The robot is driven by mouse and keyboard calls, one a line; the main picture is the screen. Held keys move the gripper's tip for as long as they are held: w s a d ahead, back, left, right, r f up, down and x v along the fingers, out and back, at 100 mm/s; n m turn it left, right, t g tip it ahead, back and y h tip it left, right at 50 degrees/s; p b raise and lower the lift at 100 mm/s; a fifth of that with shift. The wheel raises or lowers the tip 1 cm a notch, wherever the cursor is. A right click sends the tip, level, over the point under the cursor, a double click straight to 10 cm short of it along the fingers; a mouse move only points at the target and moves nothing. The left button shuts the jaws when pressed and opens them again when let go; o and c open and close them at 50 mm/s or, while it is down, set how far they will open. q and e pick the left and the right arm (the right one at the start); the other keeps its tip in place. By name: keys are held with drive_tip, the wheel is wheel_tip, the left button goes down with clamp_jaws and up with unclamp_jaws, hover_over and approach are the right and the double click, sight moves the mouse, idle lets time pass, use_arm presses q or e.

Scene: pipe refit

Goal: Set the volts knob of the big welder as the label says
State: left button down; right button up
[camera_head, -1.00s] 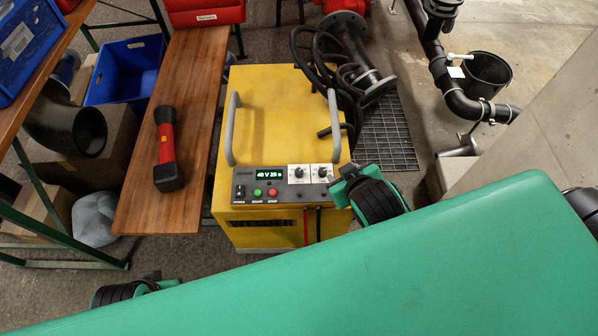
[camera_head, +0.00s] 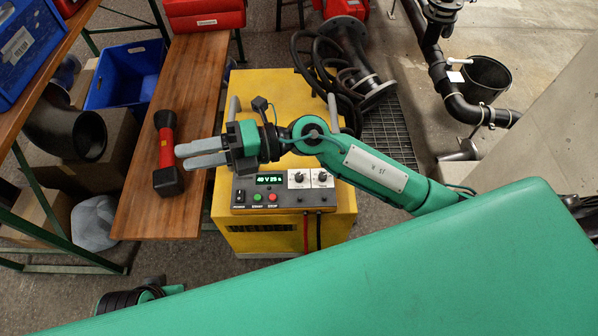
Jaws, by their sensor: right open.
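The big welder (camera_head: 332,222) is a yellow box with a dark front panel. Its lit display (camera_head: 270,179) reads about 40 V 25 s. Two knobs, a left knob (camera_head: 299,178) and a right knob (camera_head: 322,177), sit on white plates right of the display; I cannot read which is volts. My right gripper (camera_head: 180,156) is over the welder's left side, its grey fingers pointing left toward the bench, above and left of the panel. It is empty. My left arm shows only in part at the bottom left; its gripper is out of view. No readable label shows.
A red and black flashlight (camera_head: 167,150) lies on the wooden bench (camera_head: 150,215) left of the welder, close to my right fingers. Black cables (camera_head: 325,62) and pipe parts lie behind the welder. A blue crate (camera_head: 128,72) stands at the left.

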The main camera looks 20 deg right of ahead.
wheel_tip(320, 180, down, 8)
drive_tip(key=d+n+g+h, duration=0.2)
drive_tip(key=n+h, duration=0.1)
drive_tip(key=h, duration=0.3)
drive_tip(key=t+h, duration=0.1)
drive_tip(key=h, duration=1.2)
approach(299, 176)
drive_tip(key=shift+n, duration=0.3)
wheel_tip(299, 176, down, 7)
drive_tip(key=shift+s+d+f+b, duration=0.15)
drive_tip(key=shift+f+b, duration=0.1)
drive_tip(key=shift+b, duration=0.35)
use_arm(q)
drive_tip(key=shift+d+r+t, duration=0.3)
drive_tip(key=shift+d+r, duration=0.15)
drive_tip(key=shift+d, duration=0.1)
use_arm(e)
drive_tip(key=shift+f, duration=0.6)
clamp_jaws()
